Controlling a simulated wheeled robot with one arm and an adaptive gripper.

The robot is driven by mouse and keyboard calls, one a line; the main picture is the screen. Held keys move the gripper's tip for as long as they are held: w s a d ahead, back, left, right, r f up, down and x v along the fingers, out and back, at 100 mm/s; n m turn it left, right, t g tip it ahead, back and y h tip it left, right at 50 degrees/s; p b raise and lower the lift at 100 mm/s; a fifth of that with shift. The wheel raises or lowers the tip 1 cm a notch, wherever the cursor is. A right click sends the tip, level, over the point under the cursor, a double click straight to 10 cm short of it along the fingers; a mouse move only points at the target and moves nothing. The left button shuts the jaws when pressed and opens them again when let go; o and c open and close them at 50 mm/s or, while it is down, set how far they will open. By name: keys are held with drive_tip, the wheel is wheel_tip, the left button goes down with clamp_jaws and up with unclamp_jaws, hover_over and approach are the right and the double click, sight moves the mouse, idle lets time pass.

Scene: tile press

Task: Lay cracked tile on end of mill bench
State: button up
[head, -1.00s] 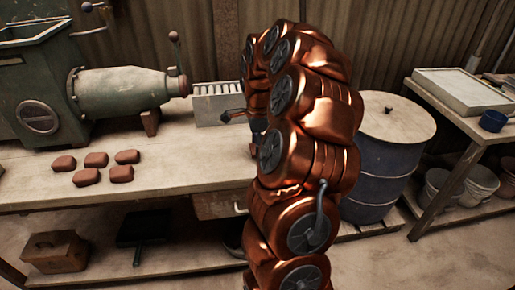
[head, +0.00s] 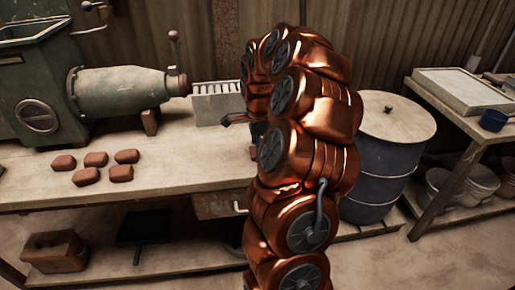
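The mill bench (head: 180,176) runs along the left and middle of the head view, with a bare pale top in front of the green mill. I cannot pick out a cracked tile. My copper arm rises in the middle and covers the bench's right end. At the arm's far side, a small dark, partly reddish-brown piece (head: 236,118) sticks out to the left above the bench top. I cannot tell whether it is part of my gripper or something held. The rest of my gripper is hidden behind the arm.
Several reddish-brown blocks (head: 96,159) lie on the bench's left part. The green mill (head: 120,92) points its barrel at a pale grooved rack (head: 215,104). A blue drum (head: 385,165) stands right of my arm. A side table (head: 460,110) holds a tray and a blue bowl.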

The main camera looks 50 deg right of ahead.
drive_tip(key=shift+r, duration=0.1)
wheel_tip(320, 180, up, 12)
drive_tip(key=shift+p, duration=0.3)
drive_tip(key=s+a+f+n+g, duration=0.1)
drive_tip(key=s+a+n, duration=0.2)
drive_tip(key=a+n, duration=0.5)
drive_tip(key=s+a+n, duration=0.2)
drive_tip(key=a+n, duration=0.2)
drive_tip(key=a, duration=0.8)
drive_tip(key=s+a+f+n+g, duration=0.1)
drive_tip(key=s+a+f+n, duration=0.2)
drive_tip(key=s+a+n, duration=0.3)
drive_tip(key=s+a+f+n, duration=0.3)
drive_tip(key=s+a+n, duration=0.3)
drive_tip(key=s, duration=0.7)
drive_tip(key=shift+a+f+n+g, duration=0.15)
drive_tip(key=shift+f+n+g, duration=0.25)
drive_tip(key=shift+n, duration=0.3)
drive_tip(key=shift+w, duration=0.1)
